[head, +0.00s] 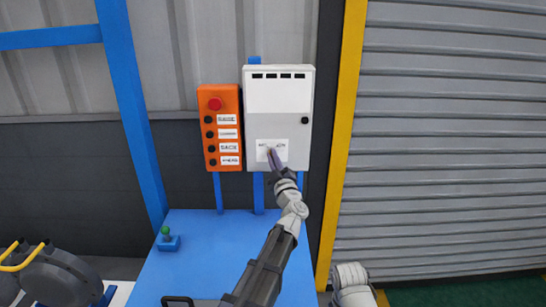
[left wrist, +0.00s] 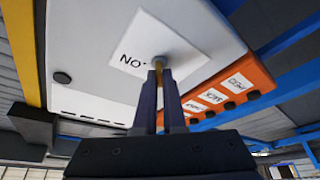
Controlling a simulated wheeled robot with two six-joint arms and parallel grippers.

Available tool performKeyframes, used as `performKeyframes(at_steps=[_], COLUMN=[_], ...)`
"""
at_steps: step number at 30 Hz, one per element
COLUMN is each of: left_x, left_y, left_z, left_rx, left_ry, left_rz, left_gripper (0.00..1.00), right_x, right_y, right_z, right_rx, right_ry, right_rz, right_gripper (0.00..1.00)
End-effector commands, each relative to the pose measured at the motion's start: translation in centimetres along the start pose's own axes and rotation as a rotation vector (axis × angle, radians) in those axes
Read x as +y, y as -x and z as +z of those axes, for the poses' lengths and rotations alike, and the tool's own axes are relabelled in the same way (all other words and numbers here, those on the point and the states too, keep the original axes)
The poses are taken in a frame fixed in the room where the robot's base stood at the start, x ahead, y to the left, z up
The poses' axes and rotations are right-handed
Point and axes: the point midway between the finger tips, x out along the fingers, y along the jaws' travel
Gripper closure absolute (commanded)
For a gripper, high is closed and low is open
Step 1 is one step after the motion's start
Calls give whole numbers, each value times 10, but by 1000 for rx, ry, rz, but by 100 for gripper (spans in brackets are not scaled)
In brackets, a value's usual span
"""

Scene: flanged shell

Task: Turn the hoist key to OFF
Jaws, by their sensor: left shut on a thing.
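The hoist key (left wrist: 158,70) is a small brass-coloured piece at a round grey lock on a white label plate (head: 284,146). The plate is on the lower front of the white and grey cabinet (head: 280,95). In the left wrist view, lettering shows to the left of the lock; the other side's lettering is hidden. My left gripper (head: 271,152) reaches up to the plate and is shut on the key, its fingertips (left wrist: 159,72) just at the lock. The key's exact angle cannot be told, as the fingers cover most of it. My right gripper is out of view.
An orange button box (head: 220,130) with a red knob stands close to the left of the cabinet. A blue table (head: 190,265) lies below, with a small blue piece with a green knob (head: 168,240). A yellow post (head: 345,120) and a grey shutter (head: 450,130) are to the right.

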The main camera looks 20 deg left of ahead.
Motion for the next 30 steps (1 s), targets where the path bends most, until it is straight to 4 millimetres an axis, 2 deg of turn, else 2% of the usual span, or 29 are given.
performKeyframes(at_steps=[21,22,29,30], left_x=[0,0,0,0], left_y=[-1,-1,0,0], left_z=[0,0,0,0], left_rx=[3,3,2,2], left_ry=[56,56,57,57], left_rz=[-23,-23,-23,-23], left_gripper=[100,89,63,62], right_x=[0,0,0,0], right_y=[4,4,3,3], right_z=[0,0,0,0], right_rx=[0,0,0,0], right_ry=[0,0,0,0], right_rz=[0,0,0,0], right_gripper=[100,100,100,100])
